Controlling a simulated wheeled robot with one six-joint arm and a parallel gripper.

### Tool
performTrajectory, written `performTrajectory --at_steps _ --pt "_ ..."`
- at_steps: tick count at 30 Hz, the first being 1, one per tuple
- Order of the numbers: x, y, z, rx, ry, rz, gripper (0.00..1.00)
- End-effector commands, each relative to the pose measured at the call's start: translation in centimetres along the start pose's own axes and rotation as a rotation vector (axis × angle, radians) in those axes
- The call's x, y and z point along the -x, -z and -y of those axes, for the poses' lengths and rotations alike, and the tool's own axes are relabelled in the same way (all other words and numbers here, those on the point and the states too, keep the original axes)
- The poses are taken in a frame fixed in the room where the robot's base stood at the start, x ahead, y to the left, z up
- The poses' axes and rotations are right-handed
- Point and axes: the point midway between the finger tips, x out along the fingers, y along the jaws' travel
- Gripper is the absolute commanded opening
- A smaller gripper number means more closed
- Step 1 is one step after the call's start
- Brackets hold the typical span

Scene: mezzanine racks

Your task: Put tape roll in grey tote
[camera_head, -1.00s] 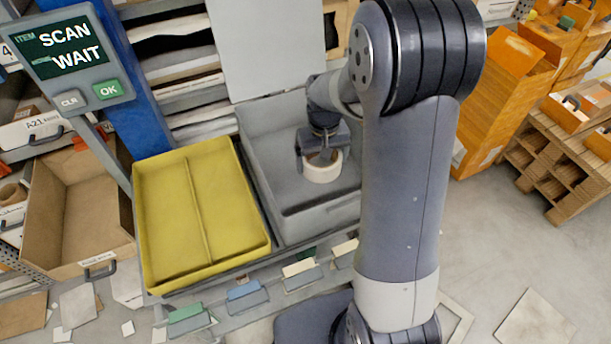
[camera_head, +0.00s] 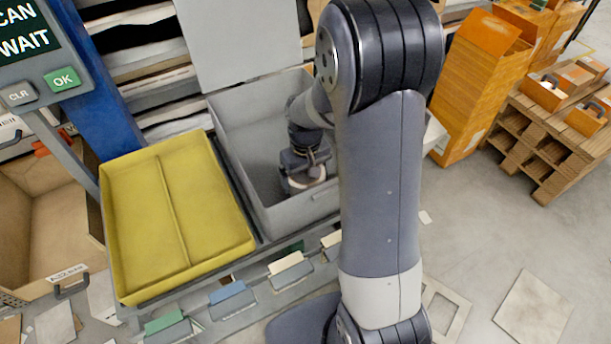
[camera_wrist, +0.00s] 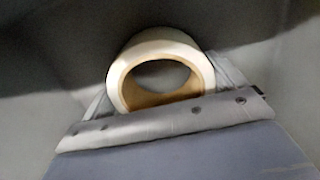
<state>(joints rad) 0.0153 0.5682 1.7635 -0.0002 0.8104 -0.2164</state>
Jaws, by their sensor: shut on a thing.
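My gripper (camera_head: 304,180) is shut on the tape roll (camera_head: 308,183), a white ring with a tan core. In the wrist view the roll (camera_wrist: 158,50) sits at the jaw tips, its near part hidden by my gripper (camera_wrist: 162,108). The grey tote (camera_head: 240,133) is right of the yellow tray, with its grey lid raised at the back. My gripper and the roll are down inside the tote, near its front wall. I cannot tell whether the roll touches the tote floor. My arm hides the tote's right side.
An empty yellow divided tray (camera_head: 215,205) stands directly left of the tote. A screen on a post (camera_head: 30,50) reads SCAN WAIT. A cardboard bin (camera_head: 40,215) is at far left. Orange boxes (camera_head: 480,75) and a wooden pallet (camera_head: 545,150) stand on the right.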

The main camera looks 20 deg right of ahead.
Motion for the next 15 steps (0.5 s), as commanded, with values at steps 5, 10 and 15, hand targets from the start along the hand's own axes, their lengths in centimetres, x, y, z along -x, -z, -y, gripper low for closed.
performTrajectory --at_steps 5,10,15 --pt "-0.19 0.03 0.00 0.000 0.000 -0.002 0.66" --pt "-0.54 0.02 0.00 0.000 0.000 -0.001 0.66" --pt "-0.51 0.01 0.00 0.000 0.000 -0.001 1.00"
